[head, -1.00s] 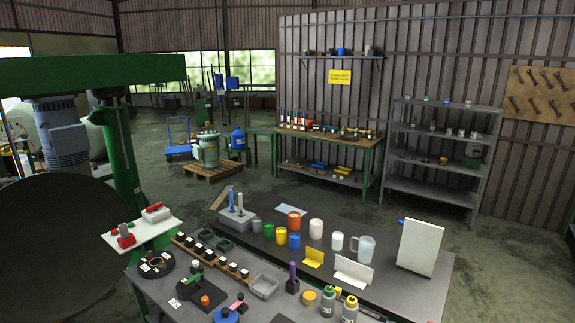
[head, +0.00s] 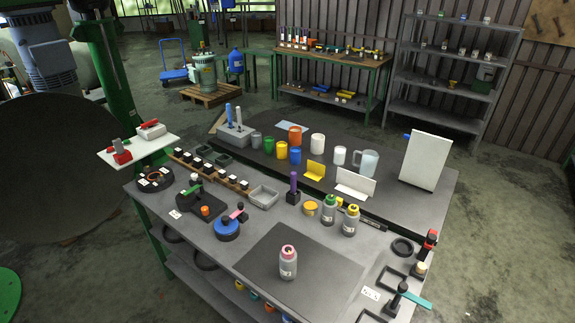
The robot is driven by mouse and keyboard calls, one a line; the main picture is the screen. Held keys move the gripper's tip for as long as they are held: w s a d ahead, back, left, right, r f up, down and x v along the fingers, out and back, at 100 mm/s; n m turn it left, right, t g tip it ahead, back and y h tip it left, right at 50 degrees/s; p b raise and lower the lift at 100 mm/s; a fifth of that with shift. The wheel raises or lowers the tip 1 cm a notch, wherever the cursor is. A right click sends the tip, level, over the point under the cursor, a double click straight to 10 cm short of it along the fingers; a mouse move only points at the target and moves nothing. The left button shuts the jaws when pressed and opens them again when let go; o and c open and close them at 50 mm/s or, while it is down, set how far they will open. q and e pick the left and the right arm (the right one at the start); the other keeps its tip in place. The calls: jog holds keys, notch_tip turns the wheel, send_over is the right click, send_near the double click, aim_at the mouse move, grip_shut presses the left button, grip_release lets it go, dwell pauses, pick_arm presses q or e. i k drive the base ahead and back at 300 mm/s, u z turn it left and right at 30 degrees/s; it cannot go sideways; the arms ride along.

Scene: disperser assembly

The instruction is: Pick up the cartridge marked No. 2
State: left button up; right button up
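A wooden rack (head: 213,170) on the near bench holds a row of small dark blocks with white tops. Several bottles with white labels stand on the bench: a green-capped one (head: 329,211), a yellow-capped one (head: 350,221) and a pink-capped one (head: 288,263) on a dark mat. The marks on the blocks and labels are too small to read surely, so I cannot tell which item is the cartridge No. 2. Neither of my grippers shows in the head view.
The near bench (head: 215,250) also carries a grey tray (head: 263,197), a blue round fixture (head: 227,229) and black fixtures at its right end. Cups and a clear jug (head: 366,163) stand on the bench behind. The dark mat (head: 335,275) is clear around the pink-capped bottle.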

aim_at(288, 268)
jog(key=z, duration=1.8)
jog(key=k, duration=0.95)
jog(key=u, duration=1.7)
jog(key=i, duration=0.5)
jog(key=u, duration=0.05)
